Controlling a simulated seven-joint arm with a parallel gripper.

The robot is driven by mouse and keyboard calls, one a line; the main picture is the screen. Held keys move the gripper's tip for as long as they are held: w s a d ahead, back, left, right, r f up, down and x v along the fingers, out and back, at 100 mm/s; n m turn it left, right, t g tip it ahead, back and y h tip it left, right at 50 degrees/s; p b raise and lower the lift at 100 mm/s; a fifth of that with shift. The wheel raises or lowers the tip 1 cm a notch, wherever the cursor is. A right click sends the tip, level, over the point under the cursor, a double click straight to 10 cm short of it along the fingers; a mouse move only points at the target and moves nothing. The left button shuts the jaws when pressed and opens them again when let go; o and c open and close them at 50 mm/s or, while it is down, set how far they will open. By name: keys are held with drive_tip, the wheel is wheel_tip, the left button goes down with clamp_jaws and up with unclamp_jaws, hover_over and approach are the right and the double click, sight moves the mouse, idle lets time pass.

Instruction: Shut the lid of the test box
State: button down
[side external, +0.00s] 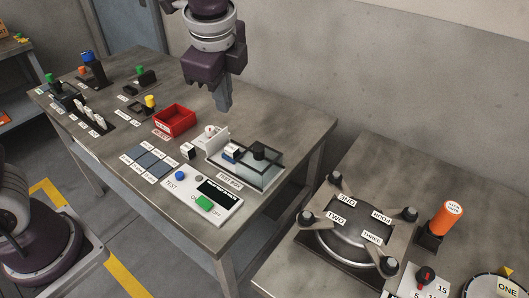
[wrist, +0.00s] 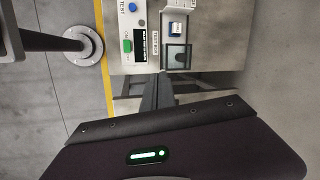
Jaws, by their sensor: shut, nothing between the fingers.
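The test box (side external: 270,183) stands at the near right of the workbench, behind its label. A see-through, dark-edged lid with a black knob (side external: 259,150) lies over its right part. In the wrist view the lid (wrist: 178,56) shows as a dark square beside the blue and white part (wrist: 175,28). My gripper (side external: 224,107) is shut and empty, above and behind the box, apart from it. Its fingers also show in the wrist view (wrist: 158,82).
A control panel (side external: 203,196) with a green switch and blue button lies in front of the box. A red bin (side external: 175,120) and a white upright plate (side external: 216,139) stand to its left. A second table with a round clamped vessel (side external: 352,246) is at the right.

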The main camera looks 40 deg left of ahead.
drive_tip(key=w+d+f+m+y, duration=0.1)
drive_tip(key=w+d+f+m, duration=0.3)
drive_tip(key=f, duration=0.2)
drive_tip(key=w+d+f+m+y, duration=0.1)
drive_tip(key=w+d+f+m, duration=0.3)
drive_tip(key=f, duration=0.2)
approach(261, 161)
drive_tip(key=shift+g, duration=0.3)
drive_tip(key=f, duration=0.1)
drive_tip(key=d+f, duration=0.1)
drive_tip(key=f, duration=0.2)
drive_tip(key=shift+s+d+f, duration=0.15)
drive_tip(key=shift+d+f, duration=0.1)
drive_tip(key=shift+d, duration=0.05)
drive_tip(key=shift+w+a+r, duration=0.1)
drive_tip(key=shift+w+a, duration=0.2)
drive_tip(key=shift+a, duration=0.25)
drive_tip(key=shift+w+a+r, duration=0.1)
drive_tip(key=shift+w+a, duration=0.2)
drive_tip(key=shift+a, duration=0.3)
drive_tip(key=shift+w+a, duration=0.25)
drive_tip(key=shift+a, duration=0.2)
drive_tip(key=shift+a, duration=0.1)
